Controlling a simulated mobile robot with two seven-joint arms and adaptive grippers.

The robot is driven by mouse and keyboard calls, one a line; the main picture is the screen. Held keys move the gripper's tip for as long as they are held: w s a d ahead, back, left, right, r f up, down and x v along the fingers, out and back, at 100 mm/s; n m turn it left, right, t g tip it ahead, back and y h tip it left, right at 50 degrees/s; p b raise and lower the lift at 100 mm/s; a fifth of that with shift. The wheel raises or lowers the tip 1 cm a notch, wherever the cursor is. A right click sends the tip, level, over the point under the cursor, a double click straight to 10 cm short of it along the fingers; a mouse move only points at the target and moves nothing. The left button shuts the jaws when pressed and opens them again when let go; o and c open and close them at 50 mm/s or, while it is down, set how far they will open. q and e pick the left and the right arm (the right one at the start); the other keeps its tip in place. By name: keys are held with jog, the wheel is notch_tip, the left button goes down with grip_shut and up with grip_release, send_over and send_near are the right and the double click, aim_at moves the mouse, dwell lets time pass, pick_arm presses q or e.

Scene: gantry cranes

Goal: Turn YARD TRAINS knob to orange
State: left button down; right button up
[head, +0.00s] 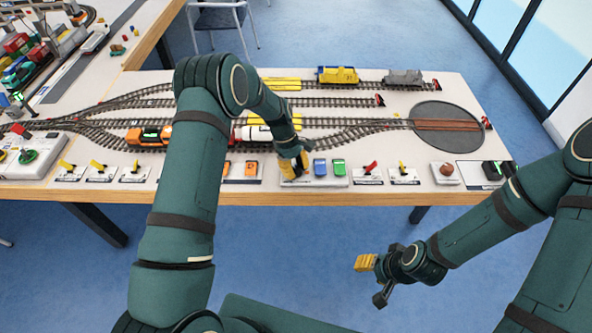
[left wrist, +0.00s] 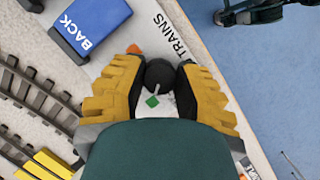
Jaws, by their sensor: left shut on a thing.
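The YARD TRAINS knob (left wrist: 160,73) is a dark round knob seen in the left wrist view, with the word TRAINS printed beside it. An orange mark (left wrist: 134,49) and a green mark (left wrist: 152,101) lie around it. A short pale line at the knob's edge lies towards the green mark. My left gripper (left wrist: 158,80) has its yellow fingers shut on the knob, one on each side. In the head view my left gripper (head: 294,166) is low over the panel and hides the knob. My right gripper (head: 376,279) is open and empty, in front of the table.
A blue BACK button (left wrist: 90,25) is close to the knob; it also shows in the head view (head: 320,168) beside a green button (head: 338,168). Red (head: 370,168) and yellow (head: 403,169) levers stand to the right. Tracks with trains and a turntable (head: 448,115) lie behind.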

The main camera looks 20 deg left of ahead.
pick_arm(q)
jog(key=m+g+y+b, duration=0.1)
jog(key=m, duration=0.5)
jog(key=shift+s+d+f+g+y+b, duration=0.1)
jog(key=shift+d+f+g+y+b, duration=0.1)
jog(key=shift+g+y+b, duration=0.2)
jog(key=m, duration=0.2)
jog(key=m+y, duration=0.1)
jog(key=m, duration=0.2)
jog(key=shift+g+y+b, duration=0.3)
jog(key=m+y, duration=0.2)
jog(key=m, duration=0.3)
jog(key=shift+s, duration=0.1)
jog(key=m+t+y, duration=0.1)
jog(key=m, duration=0.2)
jog(key=m+y, duration=0.1)
jog(key=m, duration=0.2)
jog(key=shift+t, duration=0.4)
jog(key=shift+a+m, duration=0.1)
jog(key=shift+m, duration=0.3)
jog(key=c, duration=0.6)
grip_release()
jog(key=shift+r, duration=0.1)
